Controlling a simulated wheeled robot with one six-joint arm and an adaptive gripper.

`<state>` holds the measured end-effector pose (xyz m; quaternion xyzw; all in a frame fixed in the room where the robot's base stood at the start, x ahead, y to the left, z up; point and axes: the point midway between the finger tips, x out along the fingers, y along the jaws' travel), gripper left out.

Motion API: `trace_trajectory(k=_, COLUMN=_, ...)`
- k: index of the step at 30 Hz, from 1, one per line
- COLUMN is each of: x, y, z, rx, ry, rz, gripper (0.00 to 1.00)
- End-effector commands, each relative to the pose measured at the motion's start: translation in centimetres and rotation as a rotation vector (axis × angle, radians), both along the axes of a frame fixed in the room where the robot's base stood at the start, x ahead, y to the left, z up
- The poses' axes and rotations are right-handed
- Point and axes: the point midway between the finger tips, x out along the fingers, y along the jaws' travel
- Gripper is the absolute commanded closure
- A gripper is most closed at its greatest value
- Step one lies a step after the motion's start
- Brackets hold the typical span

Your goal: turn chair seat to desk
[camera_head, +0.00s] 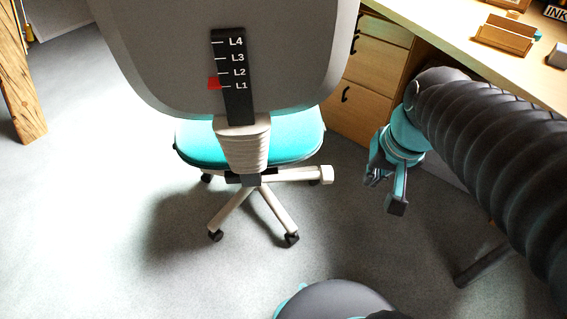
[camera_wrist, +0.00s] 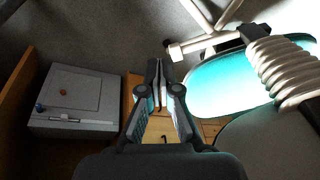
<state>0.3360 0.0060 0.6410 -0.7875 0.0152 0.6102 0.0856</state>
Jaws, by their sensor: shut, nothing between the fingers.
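The chair stands with the back of its grey backrest (camera_head: 165,50) toward my head camera. Its turquoise seat (camera_head: 195,145) shows below the backrest, pointing away from me. In the wrist view the seat (camera_wrist: 220,85) lies at the right. A white base with dark casters and a pale side lever (camera_head: 326,174) sit under the seat. The backrest carries a scale (camera_head: 236,105) with a red marker near L1. The desk (camera_head: 440,25) is at the upper right. My gripper (camera_head: 385,190) is right of the chair, apart from it, shut and empty; its fingers (camera_wrist: 155,72) also show in the wrist view.
Wooden drawers (camera_head: 371,75) stand under the desk, close behind the chair. A grey box-like unit (camera_wrist: 78,95) shows at the left in the wrist view. A timber post (camera_head: 20,75) stands at far left. Carpet (camera_head: 90,220) left of the chair is clear.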

Motion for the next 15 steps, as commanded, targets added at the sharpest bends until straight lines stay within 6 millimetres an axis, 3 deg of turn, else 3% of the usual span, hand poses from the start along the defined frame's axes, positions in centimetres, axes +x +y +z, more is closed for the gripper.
trace_trajectory(k=15, x=7.8, y=0.3, z=-11.4, rx=0.27, ry=0.455, rz=-0.245, gripper=1.0)
